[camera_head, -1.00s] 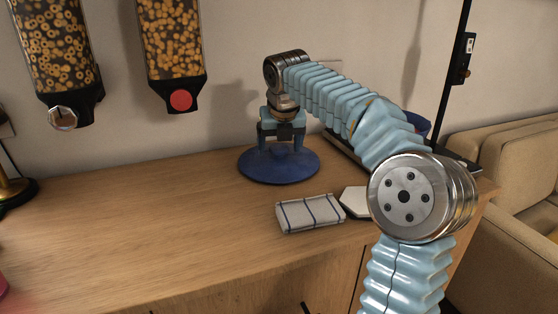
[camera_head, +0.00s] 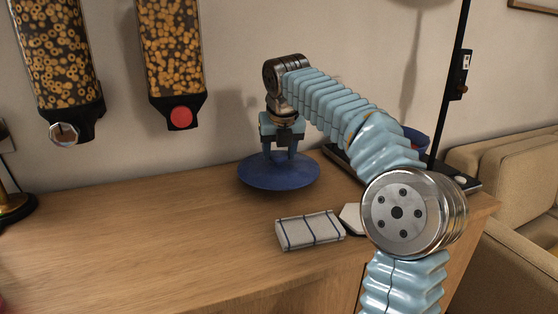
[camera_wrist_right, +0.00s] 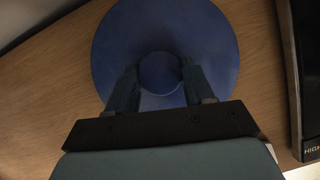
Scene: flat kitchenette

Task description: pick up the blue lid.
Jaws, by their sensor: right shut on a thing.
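The blue lid (camera_head: 256,180) is a round, dark blue disc with a knob, above the wooden counter near the wall. It looks raised slightly off the counter, roughly level. My right gripper (camera_head: 280,158) points down over it, with its fingers on either side of the knob. In the right wrist view the lid (camera_wrist_right: 120,45) is seen from above, its round knob (camera_wrist_right: 160,73) between the two fingers of my right gripper (camera_wrist_right: 160,80). My left gripper is not in view.
A folded striped cloth (camera_head: 310,230) and a white item (camera_head: 350,216) lie in front of the lid. A dark appliance (camera_head: 460,181) and a blue vessel (camera_head: 415,138) are at the right, partly behind my arm. Cereal dispensers (camera_head: 172,65) hang at the left.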

